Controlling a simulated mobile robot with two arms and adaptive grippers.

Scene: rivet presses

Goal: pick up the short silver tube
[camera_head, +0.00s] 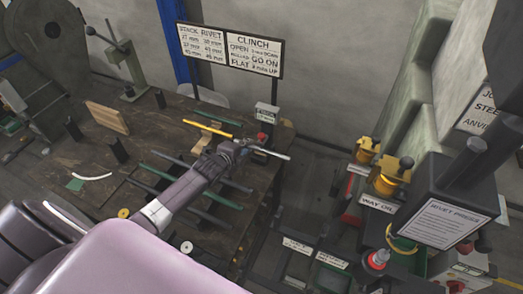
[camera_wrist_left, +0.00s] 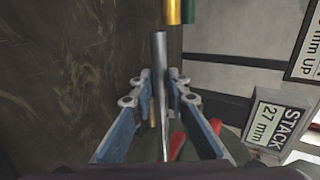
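A silver tube (camera_head: 272,153) sticks out to the right from my left gripper (camera_head: 250,148), near the right edge of the workbench. In the left wrist view the silver tube (camera_wrist_left: 159,58) runs lengthwise between the blue fingers of my left gripper (camera_wrist_left: 160,87). The fingers are close on both sides of it and look shut on it. Its far end is beyond the fingertips. Whether it touches anything below cannot be told. My right gripper is not in view.
A yellow tube (camera_head: 207,128) and several green tubes (camera_head: 170,158) lie on the workbench (camera_head: 150,120). A small "STACK 27 mm" sign box (camera_wrist_left: 277,125) stands close by. A rivet press (camera_head: 440,215) and yellow oil pots (camera_head: 385,178) stand at the right.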

